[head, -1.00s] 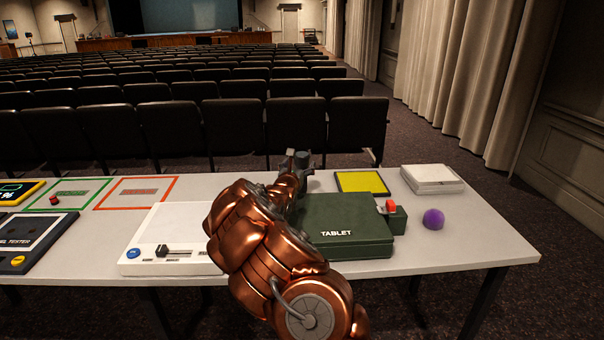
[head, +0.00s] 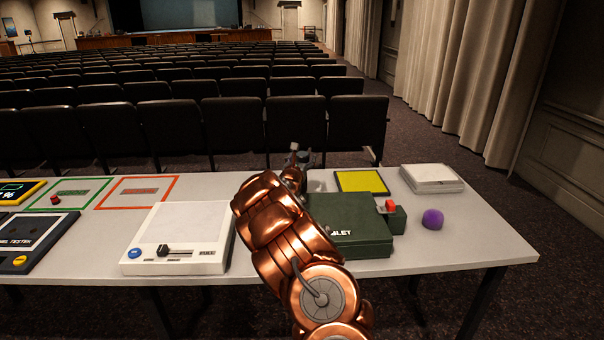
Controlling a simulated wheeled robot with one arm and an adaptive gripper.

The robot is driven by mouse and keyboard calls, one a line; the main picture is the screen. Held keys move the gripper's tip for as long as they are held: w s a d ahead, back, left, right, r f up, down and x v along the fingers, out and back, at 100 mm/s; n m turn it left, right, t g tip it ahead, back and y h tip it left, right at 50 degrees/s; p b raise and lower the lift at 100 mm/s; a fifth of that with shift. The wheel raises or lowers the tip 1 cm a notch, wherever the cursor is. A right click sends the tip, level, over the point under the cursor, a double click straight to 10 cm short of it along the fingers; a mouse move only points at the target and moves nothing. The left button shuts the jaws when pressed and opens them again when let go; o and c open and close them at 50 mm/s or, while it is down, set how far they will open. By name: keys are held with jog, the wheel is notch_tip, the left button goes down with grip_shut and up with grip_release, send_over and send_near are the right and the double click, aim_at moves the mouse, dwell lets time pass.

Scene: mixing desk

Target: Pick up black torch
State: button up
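My copper arm reaches over the desk from the front, and my gripper (head: 298,157) is at the far edge of the desk, mostly hidden behind my own arm. Only small grey parts at its end show, so I cannot tell whether it is open or shut. A small dark rounded shape shows at its tip, but I cannot tell whether it is the black torch or part of the gripper. No black torch is clearly visible elsewhere on the desk.
A green tablet case (head: 370,238) with a red button (head: 390,205) lies right of my arm. A white slider box (head: 185,225) is left. A yellow pad (head: 361,181), white box (head: 432,178) and purple ball (head: 433,219) are right. Green and red outlined areas lie left.

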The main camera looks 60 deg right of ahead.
grip_shut()
dwell(0.4)
